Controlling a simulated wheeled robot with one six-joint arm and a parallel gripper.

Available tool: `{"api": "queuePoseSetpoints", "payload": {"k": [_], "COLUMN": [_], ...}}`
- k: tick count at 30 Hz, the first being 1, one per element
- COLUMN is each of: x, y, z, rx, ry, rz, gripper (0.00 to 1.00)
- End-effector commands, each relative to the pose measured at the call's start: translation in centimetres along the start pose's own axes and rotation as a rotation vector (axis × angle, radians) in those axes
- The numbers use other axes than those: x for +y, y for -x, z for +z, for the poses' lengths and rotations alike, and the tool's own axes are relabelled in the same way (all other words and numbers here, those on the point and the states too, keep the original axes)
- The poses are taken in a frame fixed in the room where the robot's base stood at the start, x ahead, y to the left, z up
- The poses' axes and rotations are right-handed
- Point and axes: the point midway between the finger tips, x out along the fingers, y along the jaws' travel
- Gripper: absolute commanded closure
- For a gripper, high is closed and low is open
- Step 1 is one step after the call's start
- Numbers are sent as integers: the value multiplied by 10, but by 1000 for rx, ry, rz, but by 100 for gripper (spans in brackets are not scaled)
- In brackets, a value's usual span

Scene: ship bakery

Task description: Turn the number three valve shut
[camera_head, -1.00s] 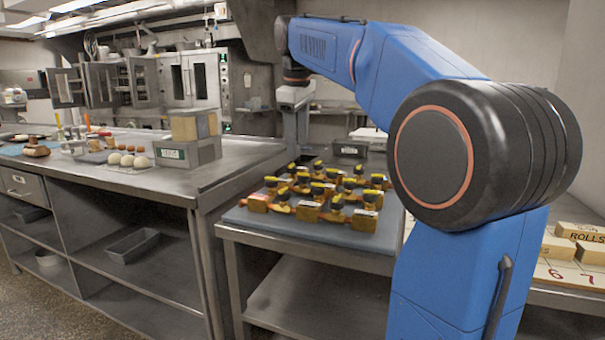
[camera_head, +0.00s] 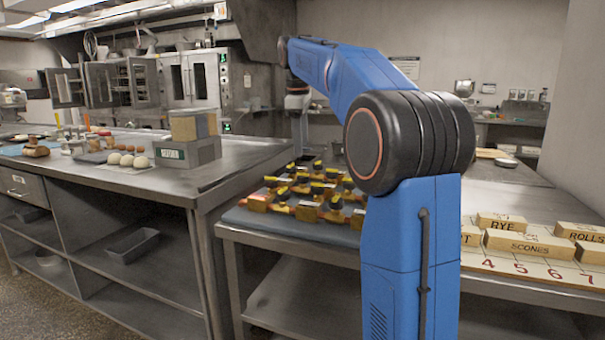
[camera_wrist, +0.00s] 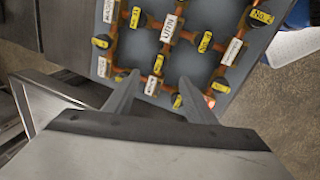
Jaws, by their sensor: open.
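A grey board (camera_head: 250,222) carries orange pipework and several dark valve knobs with yellow tags; it lies on the metal table. My arm partly hides its right side in the head view. The board (camera_wrist: 262,38) also fills the upper middle of the wrist view, with yellow-tagged valves and white labels. One valve (camera_wrist: 260,17) at the upper right has a tag starting "NO."; its digit is hard to read. I cannot tell which valve is number three. My gripper (camera_wrist: 158,88) is open, its fingers apart in front of the board's near edge, holding nothing.
Wooden blocks marked with bread names (camera_head: 528,245) sit on a numbered board (camera_head: 505,263) at the right. The table behind them has free room.

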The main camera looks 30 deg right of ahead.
Motion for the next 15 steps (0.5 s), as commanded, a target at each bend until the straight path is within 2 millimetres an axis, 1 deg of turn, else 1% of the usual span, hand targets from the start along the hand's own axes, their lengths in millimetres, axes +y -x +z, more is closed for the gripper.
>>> {"api": "queuePoseSetpoints", "payload": {"k": [1, 9, 15], "x": [0, 0, 0], "y": [-9, -57, -87], "z": [0, 0, 0], "rx": [-1, -1, 0], "ry": [0, 0, -1], "rz": [-2, -1, -1], "gripper": [50, 50, 50]}}
